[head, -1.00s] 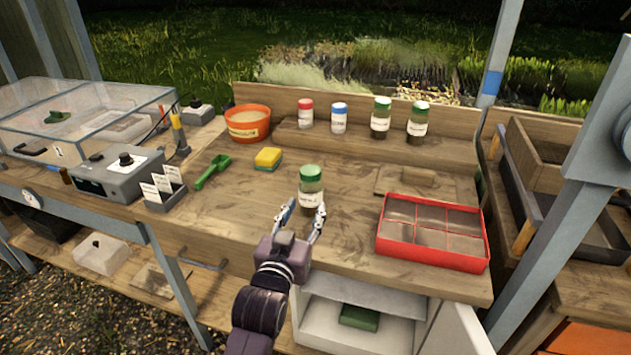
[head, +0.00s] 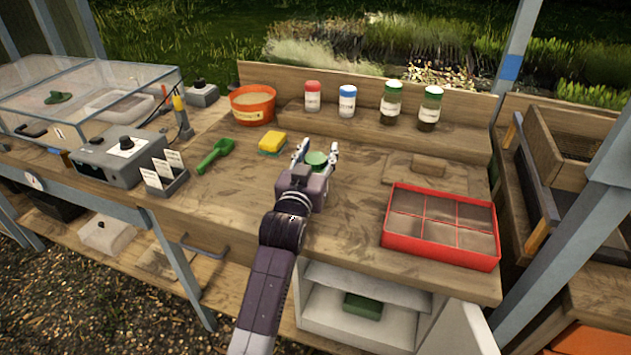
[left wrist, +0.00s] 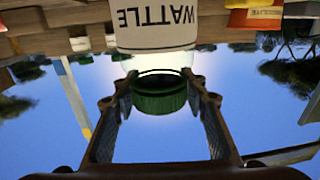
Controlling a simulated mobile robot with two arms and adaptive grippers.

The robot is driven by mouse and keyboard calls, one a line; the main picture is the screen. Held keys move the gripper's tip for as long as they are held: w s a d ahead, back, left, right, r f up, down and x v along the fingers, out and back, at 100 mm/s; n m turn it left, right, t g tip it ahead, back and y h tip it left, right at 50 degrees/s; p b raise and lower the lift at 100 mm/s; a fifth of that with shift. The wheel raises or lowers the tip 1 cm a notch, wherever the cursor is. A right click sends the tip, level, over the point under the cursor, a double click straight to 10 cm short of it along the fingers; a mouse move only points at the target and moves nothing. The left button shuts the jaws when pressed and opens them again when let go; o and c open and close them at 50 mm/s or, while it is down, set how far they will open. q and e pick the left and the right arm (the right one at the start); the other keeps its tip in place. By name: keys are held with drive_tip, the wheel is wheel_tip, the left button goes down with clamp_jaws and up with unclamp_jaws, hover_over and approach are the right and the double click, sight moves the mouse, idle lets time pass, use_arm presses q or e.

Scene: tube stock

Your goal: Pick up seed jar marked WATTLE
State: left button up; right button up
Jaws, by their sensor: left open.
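The seed jar marked WATTLE stands on the bench; in the head view only its green lid (head: 317,159) shows, the rest hidden behind my gripper. In the left wrist view the picture is upside down: the jar's white WATTLE label (left wrist: 155,28) is at the top and its green lid lies between the fingers. My left gripper (head: 318,150) is open, with one finger on each side of the jar; it also shows in the left wrist view (left wrist: 160,100). I cannot tell whether the fingers touch the jar. My right gripper is not in view.
Several other jars, one with a red lid (head: 312,97), stand on the back shelf. A yellow sponge (head: 271,142) and a green scoop (head: 215,156) lie left of the gripper. A red divided tray (head: 440,252) sits at right. An orange pot (head: 252,121) stands behind.

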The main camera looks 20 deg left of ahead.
use_arm(q)
drive_tip(key=w, duration=0.2)
drive_tip(key=shift+w+a, duration=0.1)
drive_tip(key=shift+w, duration=0.2)
drive_tip(key=shift+c, duration=0.5)
drive_tip(key=shift+f, duration=0.1)
clamp_jaws()
